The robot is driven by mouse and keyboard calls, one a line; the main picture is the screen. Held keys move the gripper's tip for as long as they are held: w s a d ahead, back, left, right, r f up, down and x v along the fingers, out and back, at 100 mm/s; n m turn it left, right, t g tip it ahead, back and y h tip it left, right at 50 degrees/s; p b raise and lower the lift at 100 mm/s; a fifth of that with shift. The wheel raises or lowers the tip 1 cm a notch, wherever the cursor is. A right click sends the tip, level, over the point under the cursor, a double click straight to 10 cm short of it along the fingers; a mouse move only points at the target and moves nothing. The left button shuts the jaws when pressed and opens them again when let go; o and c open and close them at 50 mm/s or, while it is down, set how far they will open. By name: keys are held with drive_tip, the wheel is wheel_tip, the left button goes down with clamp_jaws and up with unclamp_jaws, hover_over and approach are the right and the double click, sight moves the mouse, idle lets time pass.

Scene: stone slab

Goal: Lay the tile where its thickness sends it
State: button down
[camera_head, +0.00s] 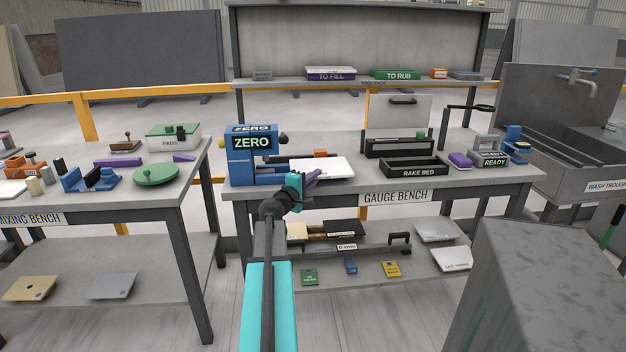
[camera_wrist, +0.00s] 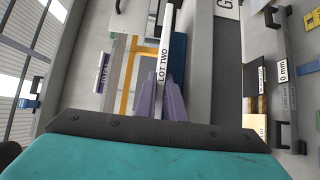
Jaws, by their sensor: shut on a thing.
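A thin white tile (camera_head: 325,167) is level at the front left of the gauge bench (camera_head: 480,178). My gripper (camera_head: 311,179), with purple fingers, is shut on its near edge. In the wrist view the fingers (camera_wrist: 162,100) pinch the tile (camera_wrist: 163,65), seen edge-on with "LOT TWO" on its edge. The tile is just right of the blue gauge stand marked ZERO (camera_head: 252,143). I cannot tell whether it touches the gauge or the bench. A black slotted tray marked RAKE BED (camera_head: 414,168) is to the right. The far side of the tile is partly hidden in the wrist view.
A purple TO FILL tray (camera_head: 330,76) and a green TO RUB tray (camera_head: 395,75) are on the back shelf. A READY stand (camera_head: 490,158) is at the bench's right. A lower shelf (camera_head: 330,270) holds cards and tiles. A grey block (camera_head: 540,290) is at the front right.

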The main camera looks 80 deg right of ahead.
drive_tip(key=shift+s, duration=0.1)
drive_tip(key=c, duration=1.8)
unclamp_jaws()
drive_tip(key=shift+o, duration=0.2)
drive_tip(key=shift+a, duration=0.15)
drive_tip(key=v, duration=1.3)
drive_tip(key=shift+a+b, duration=0.25)
drive_tip(key=shift+b, duration=0.2)
